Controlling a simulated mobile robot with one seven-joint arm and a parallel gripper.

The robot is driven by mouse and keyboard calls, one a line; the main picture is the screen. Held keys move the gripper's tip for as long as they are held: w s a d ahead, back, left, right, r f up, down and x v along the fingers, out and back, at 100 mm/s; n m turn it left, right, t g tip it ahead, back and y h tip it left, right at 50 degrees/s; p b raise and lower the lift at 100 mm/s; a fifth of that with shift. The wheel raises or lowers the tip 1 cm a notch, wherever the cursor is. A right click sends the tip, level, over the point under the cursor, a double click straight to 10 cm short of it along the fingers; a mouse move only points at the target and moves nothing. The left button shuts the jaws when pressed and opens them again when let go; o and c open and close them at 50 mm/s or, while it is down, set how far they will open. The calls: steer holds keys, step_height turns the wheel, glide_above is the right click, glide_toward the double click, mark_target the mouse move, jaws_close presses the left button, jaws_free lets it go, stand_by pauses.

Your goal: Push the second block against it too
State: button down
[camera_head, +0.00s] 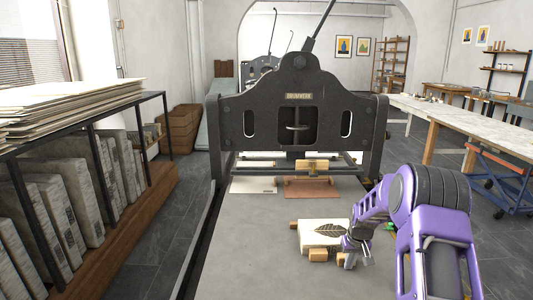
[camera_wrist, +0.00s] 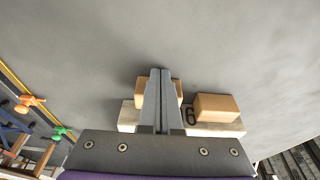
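One wooden block (camera_head: 318,254) sits at the stone's near edge. A second wooden block (camera_head: 347,260) is beside it to the right, partly hidden by my gripper (camera_head: 356,252). In the wrist view the stone (camera_wrist: 215,128) shows a dark "6" mark. One block (camera_wrist: 217,107) is at the stone's side, seemingly touching. The other block (camera_wrist: 144,88) is behind my fingers (camera_wrist: 158,72), which are together, in front of it. Contact with it cannot be told.
Another small wooden piece (camera_head: 294,224) is at the stone's far left. A dark press frame (camera_head: 297,110) spans the bed behind. The near left of the bed is clear.

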steer(key=shift+w, duration=1.2)
steer(key=shift+s+r, duration=0.15)
steer(key=shift+s, duration=0.5)
steer(key=shift+s+r, duration=0.15)
steer(key=shift+s, duration=0.5)
steer(key=w+p+v, duration=0.2)
steer(key=p+v, duration=0.2)
steer(key=v, duration=0.3)
steer(key=shift+s+r, duration=0.15)
steer(key=shift+r, duration=0.45)
